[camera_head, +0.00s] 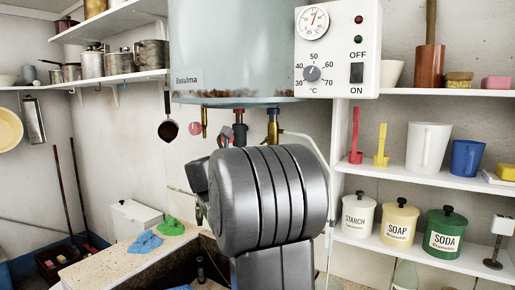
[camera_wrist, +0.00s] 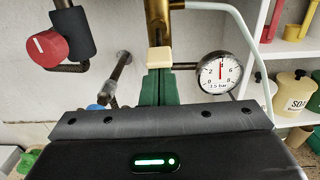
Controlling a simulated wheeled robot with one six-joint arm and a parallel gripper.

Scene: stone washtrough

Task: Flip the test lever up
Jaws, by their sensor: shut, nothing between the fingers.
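The water heater (camera_head: 235,50) hangs on the wall, with pipes and valves below it. In the wrist view a red knob (camera_wrist: 47,48) with a white mark sits by a black fitting (camera_wrist: 72,32). A grey metal rod (camera_wrist: 117,78) stands to its right; I cannot tell whether it is the test lever. A brass pipe (camera_wrist: 158,20) runs at the top centre. My gripper (camera_wrist: 159,62) is shut and empty, its fingertips close in front of or below the pipe; contact cannot be told. In the head view my wrist hides the fingers and part of the fittings.
A pressure gauge (camera_wrist: 219,72) sits right of my fingers on a side pipe. A thin pale pipe (camera_wrist: 235,30) curves beyond it. Shelves with jars (camera_head: 398,222) and mugs (camera_head: 428,148) stand at the right. The stone trough edge (camera_head: 95,268) lies at lower left.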

